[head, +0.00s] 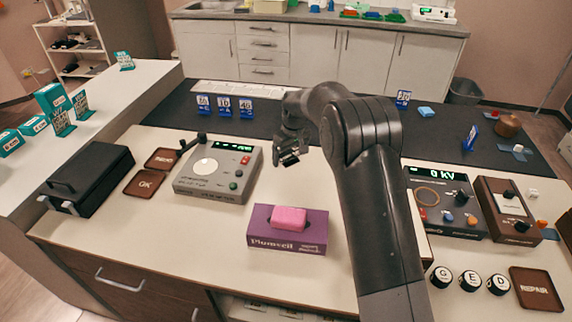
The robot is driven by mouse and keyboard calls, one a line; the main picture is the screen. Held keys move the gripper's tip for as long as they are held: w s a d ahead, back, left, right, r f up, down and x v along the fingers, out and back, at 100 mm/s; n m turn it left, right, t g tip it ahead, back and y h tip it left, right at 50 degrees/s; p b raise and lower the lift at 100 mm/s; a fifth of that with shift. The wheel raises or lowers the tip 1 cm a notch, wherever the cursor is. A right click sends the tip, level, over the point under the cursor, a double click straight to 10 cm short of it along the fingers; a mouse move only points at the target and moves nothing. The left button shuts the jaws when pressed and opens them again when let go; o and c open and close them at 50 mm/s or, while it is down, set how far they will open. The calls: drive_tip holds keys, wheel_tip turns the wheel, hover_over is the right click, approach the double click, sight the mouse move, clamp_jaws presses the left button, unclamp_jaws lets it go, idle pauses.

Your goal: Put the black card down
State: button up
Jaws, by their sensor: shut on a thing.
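My gripper (288,157) is above the middle of the bench, just right of the grey meter box, with its fingers pointing down. It is shut on a small dark thing at its fingertips, which looks like the black card. The card is small and dark against the dark fingers, so its outline and tilt are hard to tell. Below and in front of the gripper, a purple box (262,240) marked Plumwell lies on the bench with a pink block (290,217) on top.
The grey meter box (217,172), brown REDO and OK pads (145,183) and a black case (87,180) stand left. Blue number cards (224,106) stand behind. Pale bench (235,222) is clear before the meter.

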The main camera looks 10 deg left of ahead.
sight(286, 172)
drive_tip(key=shift+w+a+f, duration=0.1)
drive_tip(key=shift+a+f, duration=0.3)
drive_tip(key=shift+a, duration=0.25)
drive_tip(key=shift+f, duration=2)
drive_tip(key=shift+f, duration=0.1)
drive_tip(key=o, duration=0.8)
drive_tip(key=shift+c, duration=0.2)
drive_tip(key=r, duration=0.4)
drive_tip(key=s+d+r, duration=0.1)
drive_tip(key=r, duration=0.7)
drive_tip(key=shift+s+d, duration=0.15)
drive_tip(key=shift+r, duration=0.15)
